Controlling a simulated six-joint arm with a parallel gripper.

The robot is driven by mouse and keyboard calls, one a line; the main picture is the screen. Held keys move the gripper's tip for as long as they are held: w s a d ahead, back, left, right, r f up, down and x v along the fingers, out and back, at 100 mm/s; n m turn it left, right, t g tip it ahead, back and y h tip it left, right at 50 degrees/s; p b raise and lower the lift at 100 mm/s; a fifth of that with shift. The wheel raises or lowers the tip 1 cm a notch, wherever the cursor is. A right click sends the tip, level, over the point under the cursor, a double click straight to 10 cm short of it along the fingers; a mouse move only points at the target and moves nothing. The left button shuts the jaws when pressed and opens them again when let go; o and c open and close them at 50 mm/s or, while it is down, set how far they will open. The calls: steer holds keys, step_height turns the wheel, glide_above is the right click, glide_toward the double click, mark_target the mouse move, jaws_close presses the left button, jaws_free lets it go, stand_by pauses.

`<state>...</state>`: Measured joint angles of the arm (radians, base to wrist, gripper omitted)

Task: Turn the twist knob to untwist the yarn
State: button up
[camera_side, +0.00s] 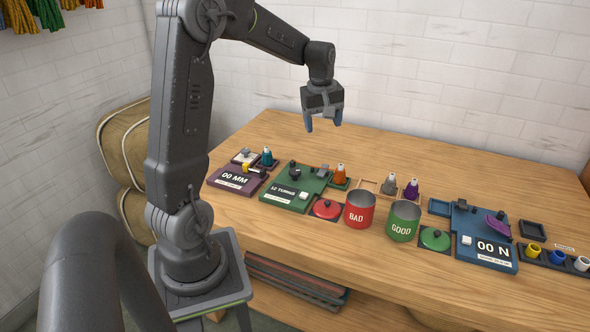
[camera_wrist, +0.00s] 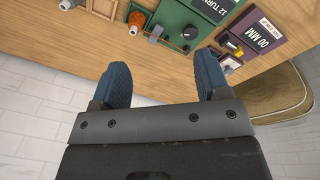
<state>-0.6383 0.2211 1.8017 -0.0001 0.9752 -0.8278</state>
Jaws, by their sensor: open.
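The twist station (camera_side: 275,190) is a green board with a display reading "12 TURNS". A dark round knob (camera_side: 294,174) stands on it; the knob also shows in the wrist view (camera_wrist: 189,33), beyond my fingertips. A grey clamp (camera_side: 322,171) sits at the board's right end. An orange cone (camera_side: 340,173) stands on a small green tray just to the right. My gripper (camera_side: 323,121) is open and empty, high above the table behind the station. In the wrist view its two blue fingers (camera_wrist: 164,65) are spread wide.
The purple "00 MM" station (camera_side: 232,180) is on the left, with a teal cone (camera_side: 267,156) nearby. A red BAD can (camera_side: 362,210), a green GOOD can (camera_side: 404,221) and their lids stand right of centre. The blue "00 N" station (camera_side: 480,237) is further right. The table's back is clear.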

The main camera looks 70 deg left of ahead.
mark_target(295, 170)
steer(key=s+a+f+n+g+h, duration=0.1)
steer(key=a+f+n, duration=0.2)
steer(key=a+f, duration=0.3)
steer(key=s+a+f+n, duration=0.1)
steer(key=a+f+n, duration=0.25)
steer(key=a, duration=0.45)
step_height(295, 170, down, 14)
steer(key=shift+s+r, duration=0.1)
steer(key=c, duration=0.9)
